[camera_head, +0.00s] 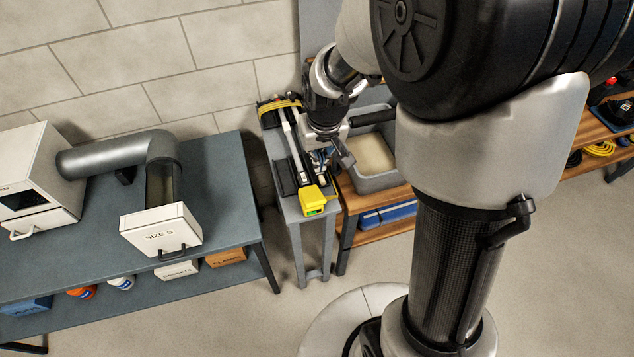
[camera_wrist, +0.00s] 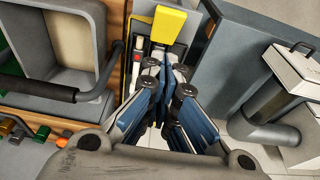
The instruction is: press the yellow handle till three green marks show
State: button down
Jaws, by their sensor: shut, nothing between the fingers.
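The yellow handle (camera_head: 313,199) is at the near end of a long dark and silver device (camera_head: 290,150) on a narrow grey stand. A small green patch shows on its front face; I cannot tell how many marks it holds. In the wrist view the yellow handle (camera_wrist: 173,24) lies at the top, beyond the fingertips. My gripper (camera_wrist: 160,72) is shut and empty, its blue-padded fingers together over the device, apart from the handle as far as I can tell. In the head view my gripper (camera_head: 322,160) is beside the device, behind the handle, partly hidden by the wrist.
A grey bin (camera_head: 376,155) stands on a wooden bench just right of the device; its rim is close to my gripper in the wrist view (camera_wrist: 75,55). Left is a blue-grey table (camera_head: 225,190) with a pipe and a white "SIZE S" box (camera_head: 160,230). The front floor is clear.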

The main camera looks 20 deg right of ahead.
jog(key=b, duration=0.3)
send_over(316, 196)
jog(key=x, duration=0.3)
jog(key=s+x, duration=0.1)
jog(key=x, duration=0.6)
jog(key=shift+s+d+f, duration=0.1)
jog(key=shift+s+f, duration=0.1)
jog(key=shift+s+f+b, duration=0.2)
jog(key=shift+s+f, duration=0.1)
jog(key=shift+f, duration=0.2)
jog(key=shift+s+f+b, duration=0.15)
jog(key=shift+s+f, duration=0.1)
jog(key=shift+f, duration=0.3)
jog(key=shift+s+f, duration=0.45)
jog(key=shift+f, duration=0.1)
